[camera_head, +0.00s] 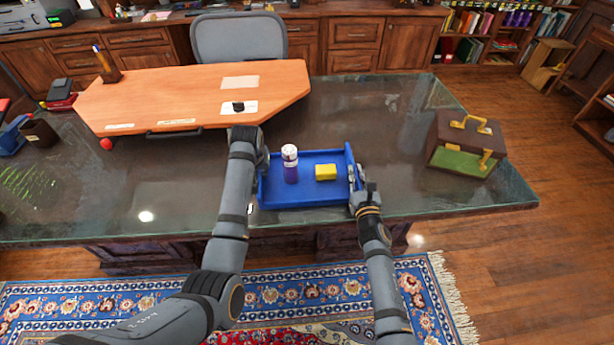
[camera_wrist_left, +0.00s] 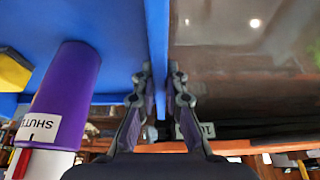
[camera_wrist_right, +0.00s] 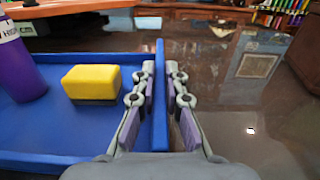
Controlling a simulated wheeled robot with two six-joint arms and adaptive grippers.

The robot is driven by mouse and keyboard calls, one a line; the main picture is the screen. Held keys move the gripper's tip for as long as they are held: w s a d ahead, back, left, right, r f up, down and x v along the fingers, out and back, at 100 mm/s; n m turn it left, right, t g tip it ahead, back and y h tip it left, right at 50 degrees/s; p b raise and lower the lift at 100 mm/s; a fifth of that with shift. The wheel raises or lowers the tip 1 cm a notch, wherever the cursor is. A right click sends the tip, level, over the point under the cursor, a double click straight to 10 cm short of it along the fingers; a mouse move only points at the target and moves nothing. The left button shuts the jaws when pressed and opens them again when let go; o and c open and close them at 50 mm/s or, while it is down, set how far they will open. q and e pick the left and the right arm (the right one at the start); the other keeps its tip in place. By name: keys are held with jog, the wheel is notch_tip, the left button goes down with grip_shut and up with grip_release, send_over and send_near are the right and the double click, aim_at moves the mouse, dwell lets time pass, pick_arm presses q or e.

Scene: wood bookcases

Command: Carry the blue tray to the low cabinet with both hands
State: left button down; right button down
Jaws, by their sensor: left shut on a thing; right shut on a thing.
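The blue tray (camera_head: 310,198) is at the glass-topped desk's near side in the head view. It holds a purple bottle with a white cap (camera_head: 290,165) standing at the left and a yellow sponge (camera_head: 326,172) at the right. My left gripper (camera_head: 262,165) is shut on the tray's left wall, which shows between its fingers in the left wrist view (camera_wrist_left: 157,45). My right gripper (camera_head: 353,180) is shut on the right wall, also seen in the right wrist view (camera_wrist_right: 160,95). I cannot tell whether the tray touches the desk.
The glass desk (camera_head: 400,120) carries an orange wooden board (camera_head: 190,90) behind the tray and a brown briefcase (camera_head: 465,145) at the right. A small red ball (camera_head: 106,144) lies at the left. A grey chair (camera_head: 240,38) and wooden cabinets (camera_head: 355,45) stand behind. Open floor (camera_head: 540,130) lies right.

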pick_arm(q)
jog(key=shift+r, duration=0.15)
pick_arm(e)
jog(key=shift+r, duration=0.15)
